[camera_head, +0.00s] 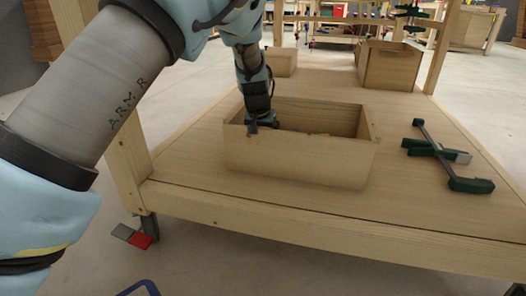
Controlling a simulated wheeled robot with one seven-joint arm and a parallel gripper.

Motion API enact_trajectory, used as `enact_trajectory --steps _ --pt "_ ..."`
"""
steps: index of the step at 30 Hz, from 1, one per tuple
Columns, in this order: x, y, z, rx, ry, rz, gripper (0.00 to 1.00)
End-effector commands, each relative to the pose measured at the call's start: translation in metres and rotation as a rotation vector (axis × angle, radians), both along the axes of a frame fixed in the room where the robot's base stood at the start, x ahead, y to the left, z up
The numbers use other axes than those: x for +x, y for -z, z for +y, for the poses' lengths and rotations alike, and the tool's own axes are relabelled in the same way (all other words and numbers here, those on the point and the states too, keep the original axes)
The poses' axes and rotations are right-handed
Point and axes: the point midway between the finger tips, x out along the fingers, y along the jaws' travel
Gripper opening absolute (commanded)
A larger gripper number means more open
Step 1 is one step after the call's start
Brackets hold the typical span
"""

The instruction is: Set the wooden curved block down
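My gripper (262,124) points down at the left end of an open wooden box (298,160) on the wooden table. Its tip is at or just inside the box's rim. The fingers are small, dark and partly hidden, so I cannot tell whether they are open or shut. I cannot clearly make out the wooden curved block. A small yellowish patch (319,135) shows just above the box's front rim, but most of the box's inside is hidden by its front wall.
A green and grey clamp (437,153) lies on the table right of the box. A larger wooden box (389,65) and a smaller one (281,61) stand at the back. Wooden posts rise at the table's corners. Bare tabletop (440,205) lies at the front right.

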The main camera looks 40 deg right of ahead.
Motion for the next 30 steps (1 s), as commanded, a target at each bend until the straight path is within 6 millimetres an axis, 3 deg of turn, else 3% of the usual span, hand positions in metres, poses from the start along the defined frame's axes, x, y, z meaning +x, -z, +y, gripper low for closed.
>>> enact_trajectory --steps 1,9,30 --pt "0.0013 0.0080 -0.0021 0.000 0.001 -0.002 0.89" --pt "0.0021 0.0067 -0.0028 0.000 0.001 -0.002 0.87" --pt "0.0021 0.0067 -0.0026 0.000 0.000 -0.001 0.08"
